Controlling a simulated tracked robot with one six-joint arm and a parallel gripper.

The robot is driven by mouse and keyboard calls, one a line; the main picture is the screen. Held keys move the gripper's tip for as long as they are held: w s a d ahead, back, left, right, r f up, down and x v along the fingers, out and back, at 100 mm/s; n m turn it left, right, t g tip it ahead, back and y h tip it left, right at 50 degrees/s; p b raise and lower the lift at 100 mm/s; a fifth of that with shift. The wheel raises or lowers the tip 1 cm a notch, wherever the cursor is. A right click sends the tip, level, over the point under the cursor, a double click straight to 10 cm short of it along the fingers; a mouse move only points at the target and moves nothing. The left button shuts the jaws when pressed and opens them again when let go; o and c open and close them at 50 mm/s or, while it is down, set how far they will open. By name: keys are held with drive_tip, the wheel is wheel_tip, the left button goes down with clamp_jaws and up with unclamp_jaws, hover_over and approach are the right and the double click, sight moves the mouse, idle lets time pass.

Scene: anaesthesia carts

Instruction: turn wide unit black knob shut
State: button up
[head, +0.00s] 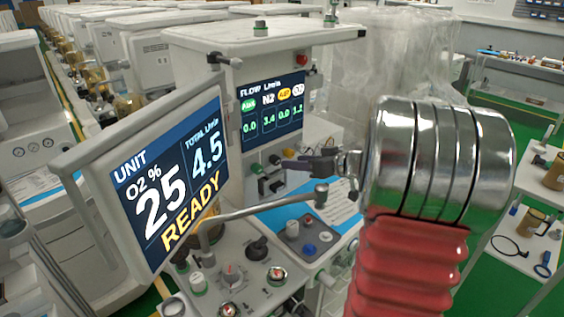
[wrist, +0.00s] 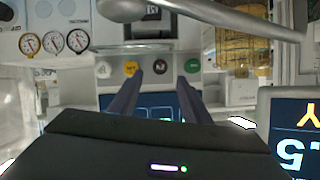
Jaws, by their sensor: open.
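In the wrist view, which looks upside down, the black knob (wrist: 160,66) shows between a yellow and a green knob. My gripper (head: 314,160) is to the right of the knobs in the head view. In the wrist view its open, empty fingers (wrist: 158,78) point at the row, with the black knob between the tips. Contact cannot be seen.
A large tilted screen (head: 170,180) reading READY stands at front left. A metal bar (head: 260,210) crosses below the knobs, above a panel with other knobs, including a larger black one (head: 257,248). Dial gauges (wrist: 52,42) show in the wrist view.

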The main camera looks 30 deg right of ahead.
sight(278, 161)
drive_tip(key=x, duration=0.7)
drive_tip(key=shift+w+f, duration=0.1)
drive_tip(key=shift+w, duration=0.05)
drive_tip(key=shift+c, duration=0.3)
drive_tip(key=c, duration=0.9)
drive_tip(key=shift+c, duration=0.4)
